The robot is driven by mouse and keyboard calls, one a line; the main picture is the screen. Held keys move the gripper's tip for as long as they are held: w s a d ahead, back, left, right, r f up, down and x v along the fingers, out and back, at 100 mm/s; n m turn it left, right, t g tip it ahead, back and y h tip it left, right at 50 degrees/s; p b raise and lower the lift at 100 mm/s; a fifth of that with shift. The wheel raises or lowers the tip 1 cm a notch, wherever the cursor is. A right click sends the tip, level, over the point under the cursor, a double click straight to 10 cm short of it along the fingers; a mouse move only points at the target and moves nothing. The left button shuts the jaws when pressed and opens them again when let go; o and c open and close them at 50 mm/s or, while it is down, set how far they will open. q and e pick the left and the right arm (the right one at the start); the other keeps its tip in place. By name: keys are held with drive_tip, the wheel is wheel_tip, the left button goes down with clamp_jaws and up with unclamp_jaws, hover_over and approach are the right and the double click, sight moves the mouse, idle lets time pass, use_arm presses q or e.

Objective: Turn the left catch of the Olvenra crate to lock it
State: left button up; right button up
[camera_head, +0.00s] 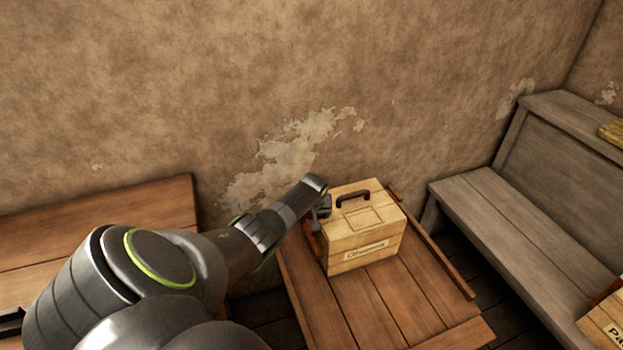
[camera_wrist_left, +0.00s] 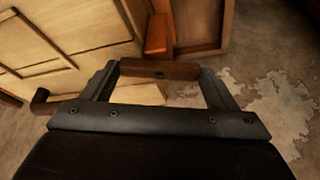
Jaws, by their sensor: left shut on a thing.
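The Olvenra crate (camera_head: 365,232) is a pale wooden box with a dark handle (camera_head: 353,196) on its lid and a name label on its front. It stands on a wooden table and fills the left of the left wrist view (camera_wrist_left: 85,25). My left gripper (camera_head: 322,210) is at the crate's left side. The catch lies crosswise between the fingertips. In the head view the arm and gripper hide it. My right gripper is not in view.
The table (camera_head: 400,310) has a raised rail (camera_head: 432,243) on its right and free boards in front of the crate. A grey bench (camera_head: 510,210) stands to the right, with another labelled crate (camera_head: 605,325) at the lower right. A plastered wall is behind.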

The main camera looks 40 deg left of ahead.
use_arm(q)
drive_tip(key=shift+w+n+g+y, duration=0.1)
drive_tip(key=shift+n+g+y, duration=0.15)
drive_tip(key=shift+n, duration=0.7)
drive_tip(key=shift+w+n+g+y, duration=0.1)
drive_tip(key=shift+n+g+y, duration=0.15)
drive_tip(key=shift+n, duration=0.7)
drive_tip(key=o, duration=0.9)
drive_tip(key=shift+d, duration=0.1)
drive_tip(key=shift+o, duration=0.2)
drive_tip(key=shift+r, duration=0.1)
drive_tip(key=shift+s+d+r+p, duration=0.15)
drive_tip(key=shift+r+p, duration=0.2)
drive_tip(key=shift+r, duration=0.2)
drive_tip(key=p+v, duration=0.3)
drive_tip(key=v, duration=1.3)
drive_tip(key=shift+d+r, duration=0.1)
drive_tip(key=shift+r, duration=0.05)
